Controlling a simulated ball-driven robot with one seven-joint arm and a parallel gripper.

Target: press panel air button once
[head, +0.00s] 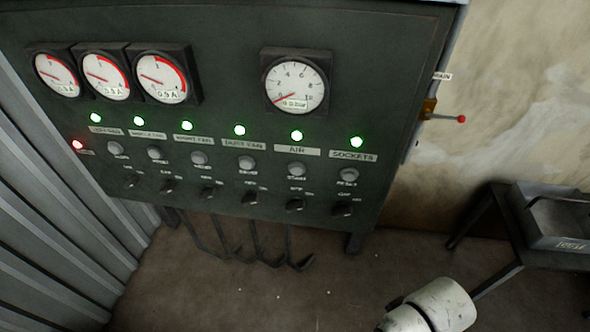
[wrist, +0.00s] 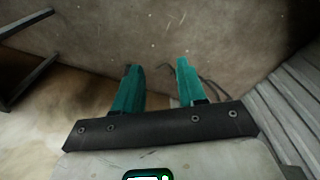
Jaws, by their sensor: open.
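The dark control panel (head: 225,95) fills much of the head view. Its AIR column has a lit green lamp (head: 297,135), an AIR label (head: 297,150), a round grey button (head: 297,170) and a dark selector knob (head: 295,205) below. A gauge (head: 295,82) above reads near zero. My gripper (wrist: 157,66) shows in the wrist view with two teal fingers apart and nothing between them. The AIR button does not show in the wrist view. In the head view only a white piece of my arm shows at the bottom right, clear of the panel.
Similar buttons, lamps and knobs flank the AIR column, with SOCKETS (head: 351,157) to its right. A red-tipped lever (head: 460,119) sticks out from the panel's right side. A dark table (head: 530,240) stands at the right. Corrugated metal (head: 60,200) is at the left. Cables hang below the panel.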

